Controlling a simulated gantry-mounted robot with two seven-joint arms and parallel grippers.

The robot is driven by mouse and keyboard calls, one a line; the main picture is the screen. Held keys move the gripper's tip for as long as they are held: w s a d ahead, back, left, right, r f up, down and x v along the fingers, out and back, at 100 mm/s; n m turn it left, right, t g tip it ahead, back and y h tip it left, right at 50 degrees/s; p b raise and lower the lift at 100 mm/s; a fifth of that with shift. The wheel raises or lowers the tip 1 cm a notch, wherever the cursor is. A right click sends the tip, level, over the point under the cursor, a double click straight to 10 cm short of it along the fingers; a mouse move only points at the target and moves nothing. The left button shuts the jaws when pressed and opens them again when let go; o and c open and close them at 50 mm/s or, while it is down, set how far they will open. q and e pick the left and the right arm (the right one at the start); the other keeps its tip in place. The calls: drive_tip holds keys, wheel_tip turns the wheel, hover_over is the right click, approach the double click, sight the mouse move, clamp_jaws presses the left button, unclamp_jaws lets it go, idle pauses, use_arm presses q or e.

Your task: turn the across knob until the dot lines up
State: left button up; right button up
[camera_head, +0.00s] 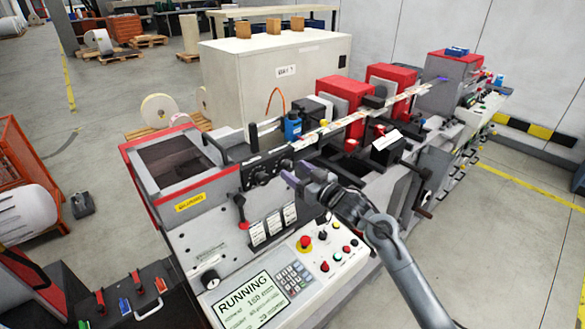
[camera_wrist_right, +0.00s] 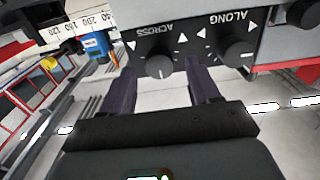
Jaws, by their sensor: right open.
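The across knob (camera_wrist_right: 158,64) is a round black knob on a dark panel (camera_wrist_right: 190,38), seen upside down in the right wrist view under the word ACROSS. A small pale mark shows on its face, with white triangles on the panel around it. A similar along knob (camera_wrist_right: 233,50) sits beside it. My right gripper (camera_wrist_right: 161,76) is open, its two dark fingers on either side of the across knob with visible gaps; contact cannot be seen. In the head view my right gripper (camera_head: 292,178) is at the panel and partly hides the knobs. My left gripper is out of view.
A blue unit (camera_wrist_right: 97,46) and a numbered scale (camera_wrist_right: 88,22) are near the panel. The along knob leaves little room beside one finger.

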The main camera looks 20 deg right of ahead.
drive_tip(key=shift+x, duration=1.2)
drive_tip(key=c, duration=1)
drive_tip(key=shift+c, duration=0.2)
drive_tip(key=shift+n, duration=1.2)
drive_tip(key=shift+n+b, duration=0.4)
drive_tip(key=shift+n, duration=1.3)
